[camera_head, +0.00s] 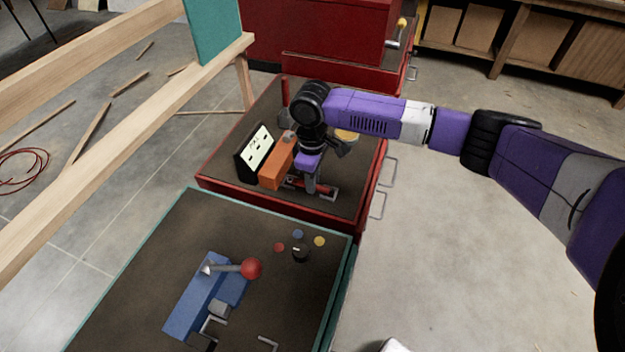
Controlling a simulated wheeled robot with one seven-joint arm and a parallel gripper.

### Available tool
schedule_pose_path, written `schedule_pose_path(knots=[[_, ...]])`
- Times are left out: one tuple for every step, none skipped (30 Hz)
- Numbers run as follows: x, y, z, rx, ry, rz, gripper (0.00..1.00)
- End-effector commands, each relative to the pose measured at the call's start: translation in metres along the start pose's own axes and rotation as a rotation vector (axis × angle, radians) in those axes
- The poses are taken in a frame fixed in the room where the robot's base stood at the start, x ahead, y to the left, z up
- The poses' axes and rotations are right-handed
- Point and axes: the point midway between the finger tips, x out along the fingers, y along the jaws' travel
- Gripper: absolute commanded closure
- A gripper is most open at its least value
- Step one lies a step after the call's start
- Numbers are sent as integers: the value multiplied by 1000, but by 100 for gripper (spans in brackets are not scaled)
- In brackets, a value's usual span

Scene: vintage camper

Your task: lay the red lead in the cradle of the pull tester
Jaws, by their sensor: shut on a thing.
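My gripper (312,188) points down at the front right of the orange pull tester (275,168), low over the dark top of the red cabinet. It is shut on what looks like the red lead (324,188), a small red piece showing beside the fingertips. The arm and fingers hide part of it. A pale metal bracket (334,193), seemingly the cradle, is at the fingertips. I cannot tell whether the lead touches it. The tester's lit screen (259,150) stands to the left.
In front is a teal-edged bench top (190,270) with a blue lever press (200,300), its red knob (251,268), and several small coloured discs. A wooden frame (120,130) rises at the left. A red cabinet (320,35) stands behind. The floor at right is clear.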

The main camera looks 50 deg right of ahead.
Motion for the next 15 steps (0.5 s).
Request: schedule_pose_path(knots=[[1,0,0,0,0,0,100],[2,0,0,0,0,0,100],[2,0,0,0,0,0,100],[2,0,0,0,0,0,100],[2,0,0,0,0,0,100],[2,0,0,0,0,0,100],[2,0,0,0,0,0,100],[2,0,0,0,0,0,100],[2,0,0,0,0,0,100],[2,0,0,0,0,0,80],[2,0,0,0,0,0,74],[2,0,0,0,0,0,66],[2,0,0,0,0,0,60],[2,0,0,0,0,0,58],[2,0,0,0,0,0,58]])
